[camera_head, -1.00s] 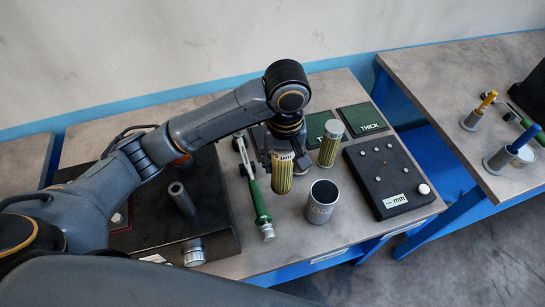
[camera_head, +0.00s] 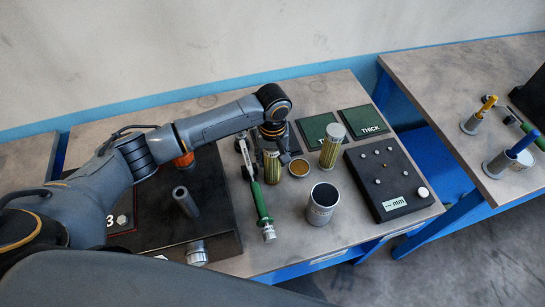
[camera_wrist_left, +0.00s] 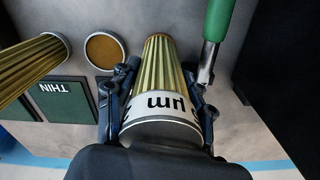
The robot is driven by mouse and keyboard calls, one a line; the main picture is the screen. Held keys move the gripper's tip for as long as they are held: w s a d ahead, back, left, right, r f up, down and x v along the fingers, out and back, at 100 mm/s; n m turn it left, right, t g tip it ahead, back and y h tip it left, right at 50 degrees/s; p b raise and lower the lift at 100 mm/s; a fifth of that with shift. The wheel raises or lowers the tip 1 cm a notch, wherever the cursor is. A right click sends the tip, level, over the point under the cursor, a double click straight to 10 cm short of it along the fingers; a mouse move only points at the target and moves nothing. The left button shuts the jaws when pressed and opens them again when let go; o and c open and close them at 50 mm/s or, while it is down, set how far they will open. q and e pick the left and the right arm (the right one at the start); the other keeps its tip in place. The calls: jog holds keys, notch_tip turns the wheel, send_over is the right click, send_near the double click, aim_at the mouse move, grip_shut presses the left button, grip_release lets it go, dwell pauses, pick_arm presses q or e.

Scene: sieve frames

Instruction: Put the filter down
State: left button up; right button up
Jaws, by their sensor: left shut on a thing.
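My left gripper (camera_head: 272,142) is shut on a filter with yellow-green pleats (camera_head: 271,168). In the left wrist view the held filter (camera_wrist_left: 158,65) shows a white band marked "µm" between my fingers (camera_wrist_left: 160,105). It is upright just right of the green-handled tool; I cannot tell whether its base touches the table. A second pleated filter (camera_head: 331,150) stands upright to the right, in front of the green mats; it also shows in the left wrist view (camera_wrist_left: 32,68). My right gripper is not in view.
A round amber disc (camera_head: 299,168) lies between the filters. The green-handled tool (camera_head: 261,205) lies left of the held filter. An open metal cup (camera_head: 321,205), a THICK mat (camera_head: 363,120), a THIN mat (camera_wrist_left: 62,102) and a black gauge block (camera_head: 388,180) stand nearby.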

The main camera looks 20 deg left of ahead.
pick_arm(q)
jog(key=shift+f, duration=0.1)
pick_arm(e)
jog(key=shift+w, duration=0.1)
pick_arm(q)
jog(key=o, duration=1.2)
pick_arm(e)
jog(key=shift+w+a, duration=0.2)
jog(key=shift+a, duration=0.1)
pick_arm(q)
notch_tip(320, 180, up, 11)
jog(key=shift+r+b, duration=0.2)
jog(key=shift+b, duration=0.5)
jog(key=shift+r, duration=0.45)
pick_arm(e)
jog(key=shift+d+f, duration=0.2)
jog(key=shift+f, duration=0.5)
pick_arm(q)
jog(key=shift+s+f, duration=0.1)
